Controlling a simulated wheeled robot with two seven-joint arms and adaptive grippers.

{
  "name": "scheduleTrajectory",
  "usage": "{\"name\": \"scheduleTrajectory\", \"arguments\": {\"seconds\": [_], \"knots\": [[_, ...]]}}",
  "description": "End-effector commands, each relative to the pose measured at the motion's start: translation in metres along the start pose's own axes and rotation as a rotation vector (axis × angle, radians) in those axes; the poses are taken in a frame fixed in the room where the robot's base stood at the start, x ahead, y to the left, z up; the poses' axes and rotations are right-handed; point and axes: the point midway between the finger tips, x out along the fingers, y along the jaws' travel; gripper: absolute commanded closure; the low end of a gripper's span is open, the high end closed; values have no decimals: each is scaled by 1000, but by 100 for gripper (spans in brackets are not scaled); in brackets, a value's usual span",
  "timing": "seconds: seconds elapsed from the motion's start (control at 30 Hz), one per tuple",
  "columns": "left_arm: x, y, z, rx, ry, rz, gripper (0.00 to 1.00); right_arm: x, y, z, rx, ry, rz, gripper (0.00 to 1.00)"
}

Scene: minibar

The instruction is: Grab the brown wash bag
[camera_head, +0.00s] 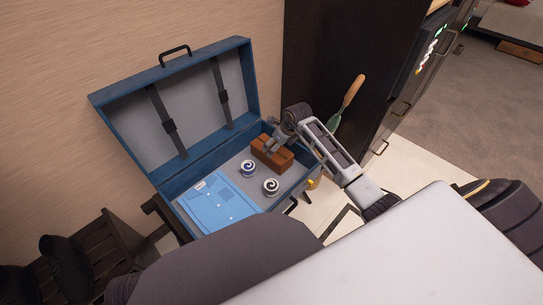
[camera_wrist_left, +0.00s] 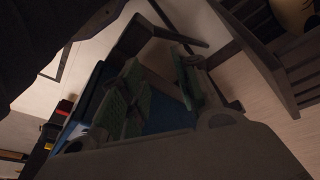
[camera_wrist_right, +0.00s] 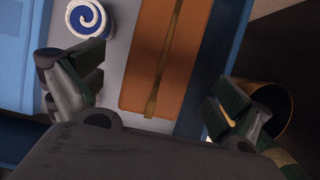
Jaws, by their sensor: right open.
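The brown wash bag (camera_head: 272,154) lies in the back right part of the open blue suitcase (camera_head: 170,196). In the right wrist view the bag (camera_wrist_right: 160,62) is a brown block with a lengthwise strip, between my spread fingers. My right gripper (camera_head: 272,146) is open above the bag; in its wrist view (camera_wrist_right: 158,92) clear gaps show on both sides, and it does not grip the bag. My left gripper (camera_wrist_left: 157,92) shows only in its own wrist view, with its fingers apart and nothing seen between them. It is hidden in the head view.
A blue folded shirt (camera_head: 217,203) and two swirl-topped round containers, one blue (camera_head: 248,168) and one black (camera_head: 270,187), lie in the suitcase. Its lid (camera_head: 180,105) stands open against the wall. A dark cabinet (camera_head: 335,55) stands close behind my right arm.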

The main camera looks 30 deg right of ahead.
Motion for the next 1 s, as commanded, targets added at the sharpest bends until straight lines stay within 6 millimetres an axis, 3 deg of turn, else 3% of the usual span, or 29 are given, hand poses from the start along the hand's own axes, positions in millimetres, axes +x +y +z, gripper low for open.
{"name": "scheduleTrajectory", "arguments": {"seconds": [0.4, 0.6, 1.0], "knots": [[-21, 5, -10, 4, 50, 11, 68, 53, 0, -1, 3, -1, 1, 0], [-28, 7, -7, 8, 50, 15, 68, 59, 0, 0, 1, 0, 0, 0], [-23, 8, -4, 8, 47, 18, 68, 62, 0, -1, 1, 0, 1, 0]]}}
